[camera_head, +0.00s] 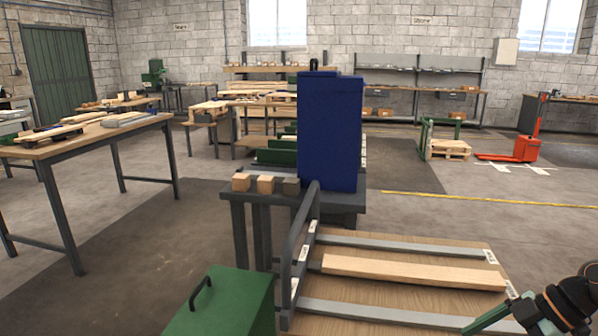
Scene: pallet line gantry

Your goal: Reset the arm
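Part of my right arm (562,303), black with copper-coloured rings, comes in at the bottom right corner. A green piece beside it runs down to the left and leaves the frame at the bottom edge. My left arm and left gripper do not show. The arm part is close to the right end of a wooden-topped bench (385,260) with grey rails. I cannot tell whether it touches the bench.
A pale plank (412,273) lies between the rails. A tall blue cabinet (331,130) and several small wooden blocks (265,184) stand on a dark stand behind. A green box (225,305) is at the bottom. A worktable (80,138) stands left. Open floor lies right, with an orange pallet jack (526,147).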

